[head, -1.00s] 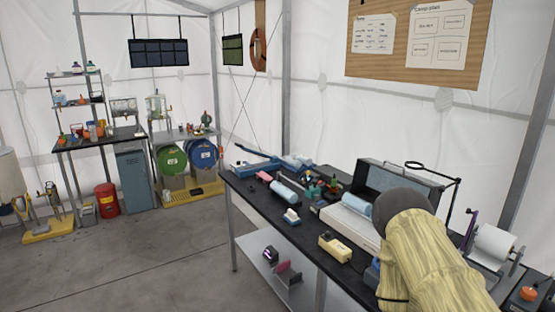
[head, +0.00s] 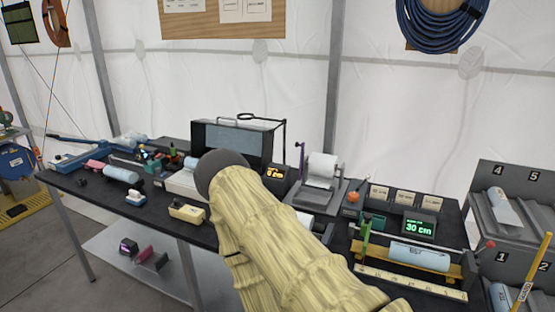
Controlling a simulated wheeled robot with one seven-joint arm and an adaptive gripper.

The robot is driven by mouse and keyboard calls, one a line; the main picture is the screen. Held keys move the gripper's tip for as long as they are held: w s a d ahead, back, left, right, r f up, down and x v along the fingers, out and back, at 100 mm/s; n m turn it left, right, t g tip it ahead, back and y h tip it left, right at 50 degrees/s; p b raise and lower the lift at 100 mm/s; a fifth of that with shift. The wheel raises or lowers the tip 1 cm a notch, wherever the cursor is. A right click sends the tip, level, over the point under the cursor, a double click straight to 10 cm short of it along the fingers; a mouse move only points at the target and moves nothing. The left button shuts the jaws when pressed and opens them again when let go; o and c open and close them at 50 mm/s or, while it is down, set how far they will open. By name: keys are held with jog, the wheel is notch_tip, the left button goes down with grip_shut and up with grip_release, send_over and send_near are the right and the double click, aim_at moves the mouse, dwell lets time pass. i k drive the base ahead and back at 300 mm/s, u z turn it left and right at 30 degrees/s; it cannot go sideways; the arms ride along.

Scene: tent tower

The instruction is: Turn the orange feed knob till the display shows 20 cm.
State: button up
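In the head view an orange knob (head: 353,196) sits on a small dark box to the right of a white paper roll (head: 321,168) on its stand. A small display with amber digits (head: 274,172) stands left of the roll; it seems to read 0 cm or 6 cm, too small to be sure. Another display (head: 419,227) with green digits reads 30 cm, further right behind a blue roll. My arm, in a tan sleeve with a dark rounded joint, crosses the lower middle. My gripper does not show, and nothing is seen touching the knob.
The dark bench (head: 165,212) holds a cream box (head: 187,213), a blue roll (head: 122,174) and an open black case (head: 238,140). A ruler (head: 410,283) lies at the front right. Grey numbered bins (head: 515,260) stand at the right. My arm hides part of the bench.

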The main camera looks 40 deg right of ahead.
aim_at(353, 197)
jog(key=u, duration=0.55)
jog(key=i, duration=2.35)
jog(key=z, duration=3)
